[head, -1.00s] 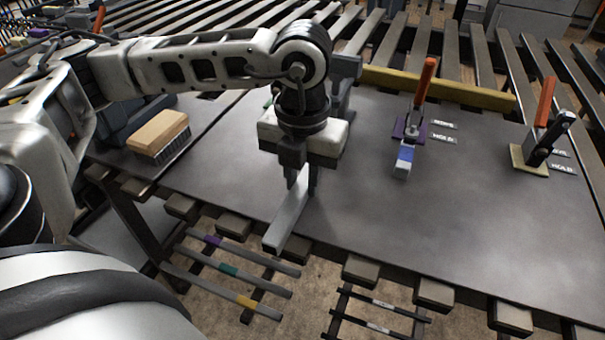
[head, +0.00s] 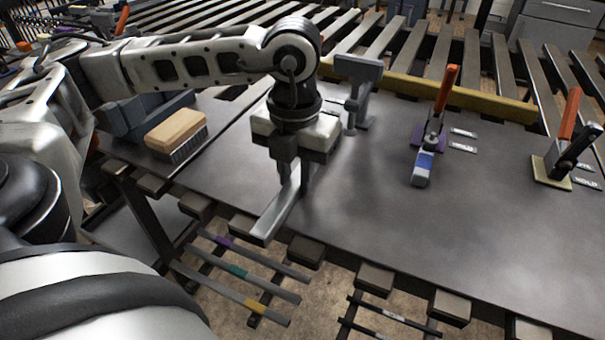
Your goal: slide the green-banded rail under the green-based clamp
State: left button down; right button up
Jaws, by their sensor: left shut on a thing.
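My left gripper (head: 294,184) points down over the grey bench top and is shut on a plain grey metal rail (head: 272,218). A bar with a green band (head: 238,271) lies in the rack below the bench front, between a purple-banded and a yellow-banded bar. I see no green-based clamp; my left arm covers part of the bench behind the gripper. My right gripper is not in view.
A purple-based clamp (head: 432,138) with an orange handle has a blue-banded bar (head: 423,167) at its front. A yellow-based clamp (head: 555,172) stands at the right. A grey post (head: 358,92) stands behind my gripper. A wooden brush (head: 176,133) lies left. The bench's middle is clear.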

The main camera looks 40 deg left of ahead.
aim_at(242, 171)
pick_arm(q)
jog(key=shift+s+a+b, duration=0.25)
jog(key=shift+a, duration=0.7)
jog(key=shift+s+a+b, duration=0.2)
jog(key=shift+a+b, duration=0.05)
jog(key=shift+a, duration=0.65)
jog(key=shift+s+a+b, duration=0.2)
jog(key=shift+a+b, duration=0.05)
jog(key=shift+a, duration=0.6)
jog(key=shift+s+a+b, duration=0.2)
jog(key=shift+a, duration=0.6)
jog(key=shift+s+a+b, duration=0.2)
jog(key=shift+a+b, duration=0.05)
jog(key=shift+a, duration=0.5)
jog(key=shift+s+a+b, duration=0.15)
jog(key=shift+a+b, duration=0.05)
jog(key=shift+a, duration=0.55)
jog(key=c, duration=1.1)
grip_release()
jog(key=shift+c, duration=0.2)
